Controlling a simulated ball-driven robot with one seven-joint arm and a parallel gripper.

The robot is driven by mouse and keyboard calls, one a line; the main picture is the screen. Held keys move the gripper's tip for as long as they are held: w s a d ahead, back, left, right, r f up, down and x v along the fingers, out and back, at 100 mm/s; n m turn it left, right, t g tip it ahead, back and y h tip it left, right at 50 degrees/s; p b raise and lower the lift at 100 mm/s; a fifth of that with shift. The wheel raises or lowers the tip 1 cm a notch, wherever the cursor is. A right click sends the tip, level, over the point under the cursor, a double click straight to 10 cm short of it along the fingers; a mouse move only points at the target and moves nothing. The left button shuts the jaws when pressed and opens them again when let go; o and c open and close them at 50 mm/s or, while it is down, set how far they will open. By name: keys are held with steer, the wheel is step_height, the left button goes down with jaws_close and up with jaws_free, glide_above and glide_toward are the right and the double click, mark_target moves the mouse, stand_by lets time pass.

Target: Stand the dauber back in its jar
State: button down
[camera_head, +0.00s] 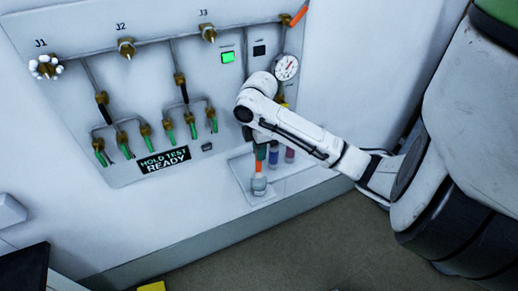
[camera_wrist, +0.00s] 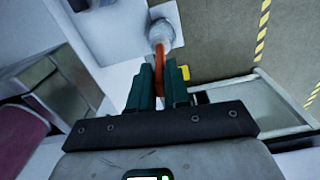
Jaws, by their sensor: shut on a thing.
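The dauber's orange handle (camera_head: 259,167) hangs below my gripper (camera_head: 261,152), nearly upright, over the pale jar (camera_head: 259,187). In the wrist view the orange handle (camera_wrist: 159,62) lies between the two dark green fingers of my gripper (camera_wrist: 160,76), which are shut on it. Its far end meets the pale, rounded jar (camera_wrist: 160,33). The lower end of the dauber is at the jar's mouth; I cannot tell how deep it sits inside. The jar stands upright on the small light shelf (camera_head: 243,181) at the foot of the panel.

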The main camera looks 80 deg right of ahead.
mark_target(260, 172)
steer(key=shift+f+b, duration=0.3)
steer(key=shift+f, duration=0.4)
stand_by(0.6)
steer(key=shift+f+b, duration=1.35)
steer(key=shift+f, duration=0.45)
steer(key=shift+f+b, duration=0.95)
steer(key=shift+f, duration=0.05)
steer(key=c, duration=1)
jaws_free()
steer(key=shift+o, duration=0.2)
